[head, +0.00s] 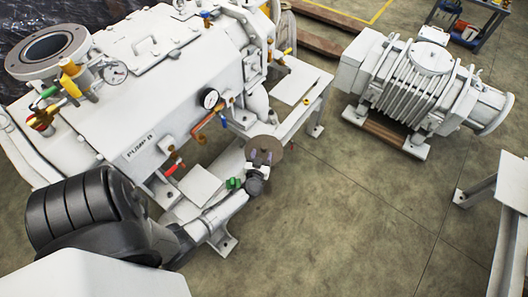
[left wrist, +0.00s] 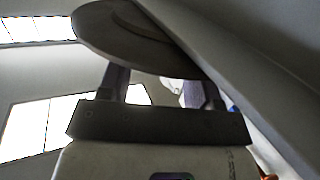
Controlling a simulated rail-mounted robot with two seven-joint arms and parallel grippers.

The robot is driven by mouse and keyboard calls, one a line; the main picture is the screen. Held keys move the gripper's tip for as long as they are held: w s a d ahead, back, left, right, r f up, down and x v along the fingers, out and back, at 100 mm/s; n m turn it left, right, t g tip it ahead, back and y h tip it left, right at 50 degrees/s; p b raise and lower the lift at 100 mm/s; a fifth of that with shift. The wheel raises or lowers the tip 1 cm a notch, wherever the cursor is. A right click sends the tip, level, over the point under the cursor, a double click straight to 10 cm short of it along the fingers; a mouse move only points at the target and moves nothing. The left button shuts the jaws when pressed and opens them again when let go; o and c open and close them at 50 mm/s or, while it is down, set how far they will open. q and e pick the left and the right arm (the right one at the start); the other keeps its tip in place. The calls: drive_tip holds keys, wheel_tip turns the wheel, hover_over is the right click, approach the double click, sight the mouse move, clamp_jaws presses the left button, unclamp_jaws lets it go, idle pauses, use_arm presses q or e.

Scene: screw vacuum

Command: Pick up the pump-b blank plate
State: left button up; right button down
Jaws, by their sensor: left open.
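A round grey-brown disc, seemingly the pump-b blank plate (head: 271,144), is at the lower edge of the machine labelled PUMP B (head: 140,146). My right gripper is not in view.
The pump's pale frame (head: 300,110) runs beside the plate. A gauge (head: 210,98) and an orange-handled valve (head: 207,124) stick out above my left gripper. A ribbed white machine (head: 428,85) stands on the floor at right. The floor in the middle is clear.

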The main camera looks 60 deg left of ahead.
sight(263, 150)
use_arm(q)
drive_tip(key=b+x, duration=0.1)
drive_tip(key=x, duration=0.2)
drive_tip(key=shift+w+a+f+b, duration=0.15)
drive_tip(key=shift+a+b, duration=0.1)
drive_tip(key=shift+b, duration=0.1)
drive_tip(key=shift+w+a, duration=0.25)
drive_tip(key=shift+c, duration=0.3)
clamp_jaws()
